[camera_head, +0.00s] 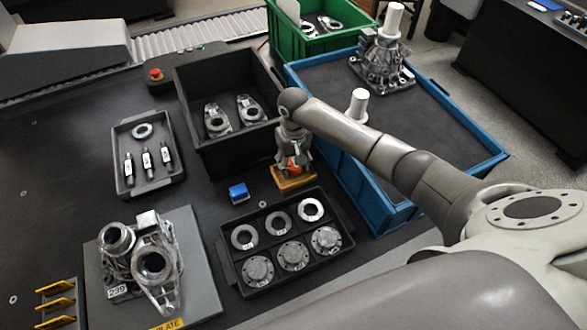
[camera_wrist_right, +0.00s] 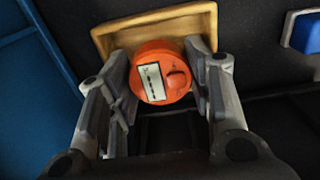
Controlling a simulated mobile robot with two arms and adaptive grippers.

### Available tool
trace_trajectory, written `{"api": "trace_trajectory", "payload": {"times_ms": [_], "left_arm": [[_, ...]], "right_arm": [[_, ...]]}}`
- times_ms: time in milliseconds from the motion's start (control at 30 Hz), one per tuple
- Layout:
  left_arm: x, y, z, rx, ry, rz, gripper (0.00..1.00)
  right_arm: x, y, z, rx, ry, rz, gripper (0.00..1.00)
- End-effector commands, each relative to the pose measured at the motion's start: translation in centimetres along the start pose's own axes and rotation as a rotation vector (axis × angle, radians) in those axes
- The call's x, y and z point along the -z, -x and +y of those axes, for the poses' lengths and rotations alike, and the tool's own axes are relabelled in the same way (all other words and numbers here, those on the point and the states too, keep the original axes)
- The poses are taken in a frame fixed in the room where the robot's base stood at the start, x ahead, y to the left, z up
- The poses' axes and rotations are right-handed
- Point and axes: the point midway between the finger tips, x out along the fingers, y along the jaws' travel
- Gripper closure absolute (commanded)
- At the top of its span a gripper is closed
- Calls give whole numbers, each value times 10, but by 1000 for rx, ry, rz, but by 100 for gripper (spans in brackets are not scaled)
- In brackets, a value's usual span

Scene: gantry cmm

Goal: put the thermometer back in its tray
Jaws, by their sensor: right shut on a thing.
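The thermometer is a round orange body with a pale label and a knob, seen in the right wrist view (camera_wrist_right: 160,72). My right gripper (camera_wrist_right: 163,82) is shut on it, with one finger on each side. A small tan tray (camera_wrist_right: 128,40) lies directly beyond the thermometer. In the head view, the right gripper (camera_head: 293,152) points down over the tan tray (camera_head: 295,184), with a bit of orange between the fingers. I cannot tell whether the thermometer touches the tray floor. My left gripper is not in view.
A small blue block (camera_head: 238,192) lies left of the tray. A black tray of metal rings and discs (camera_head: 247,292) is in front. A deep black bin (camera_head: 235,152) stands behind to the left, and a blue crate (camera_head: 345,175) close to the right.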

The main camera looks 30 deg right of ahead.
Motion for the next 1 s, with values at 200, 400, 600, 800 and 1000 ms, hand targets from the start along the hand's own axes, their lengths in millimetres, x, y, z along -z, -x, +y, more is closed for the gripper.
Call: {"api": "trace_trajectory", "payload": {"times_ms": [200, 400, 600, 800, 1000], "left_arm": [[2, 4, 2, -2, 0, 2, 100], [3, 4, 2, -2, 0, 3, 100], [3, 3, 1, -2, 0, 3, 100], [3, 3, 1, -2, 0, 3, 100], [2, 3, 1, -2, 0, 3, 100]], "right_arm": [[-1, -28, 0, 0, 0, -1, 83], [-1, -30, 0, 0, 0, 0, 83], [-1, -33, 0, 0, 0, -1, 83], [-1, -32, 0, -1, 0, -1, 45], [-1, -31, 0, -1, 0, 0, 45]]}}
